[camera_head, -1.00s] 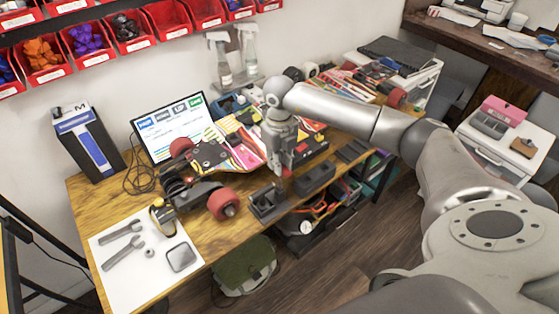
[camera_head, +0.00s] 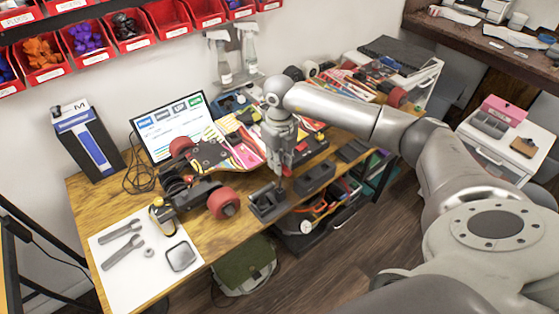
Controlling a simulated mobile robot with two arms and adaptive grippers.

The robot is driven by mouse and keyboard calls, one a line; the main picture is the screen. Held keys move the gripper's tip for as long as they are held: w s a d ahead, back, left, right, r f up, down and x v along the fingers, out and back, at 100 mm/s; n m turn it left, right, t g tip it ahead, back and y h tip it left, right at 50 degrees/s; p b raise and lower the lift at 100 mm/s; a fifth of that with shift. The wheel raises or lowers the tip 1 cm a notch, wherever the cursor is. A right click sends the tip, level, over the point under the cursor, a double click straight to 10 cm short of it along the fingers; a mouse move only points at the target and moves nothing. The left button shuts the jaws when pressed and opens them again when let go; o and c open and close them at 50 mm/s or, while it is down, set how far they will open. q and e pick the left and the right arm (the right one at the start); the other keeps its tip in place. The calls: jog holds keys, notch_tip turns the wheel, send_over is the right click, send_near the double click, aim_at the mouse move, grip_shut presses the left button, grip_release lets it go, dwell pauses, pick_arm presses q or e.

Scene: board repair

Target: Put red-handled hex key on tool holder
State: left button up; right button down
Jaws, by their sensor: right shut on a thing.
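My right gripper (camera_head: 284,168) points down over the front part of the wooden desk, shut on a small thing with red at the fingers. This looks like the red-handled hex key, but its handle is mostly hidden by the fingers. A thin dark end shows below the fingertips, close above the black holder. The black tool holder (camera_head: 267,203) stands at the desk's front edge, just below and left of the gripper. I cannot tell whether the key touches it. My left gripper is not in view.
A dark open tray (camera_head: 315,176) stands right of the holder. A skateboard (camera_head: 218,160) with red wheels lies behind and left. A white mat (camera_head: 140,285) with wrenches lies at the left. A monitor (camera_head: 172,127) stands behind. Free room around the holder is narrow.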

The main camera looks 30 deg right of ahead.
jog(key=shift+f, duration=0.2)
dwell(0.5)
jog(key=c, duration=1.3)
grip_release()
jog(key=shift+c, duration=1.1)
jog(key=shift+r, duration=0.1)
jog(key=shift+r+p, duration=2.2)
jog(key=shift+r, duration=1.55)
jog(key=shift+a+f, duration=0.1)
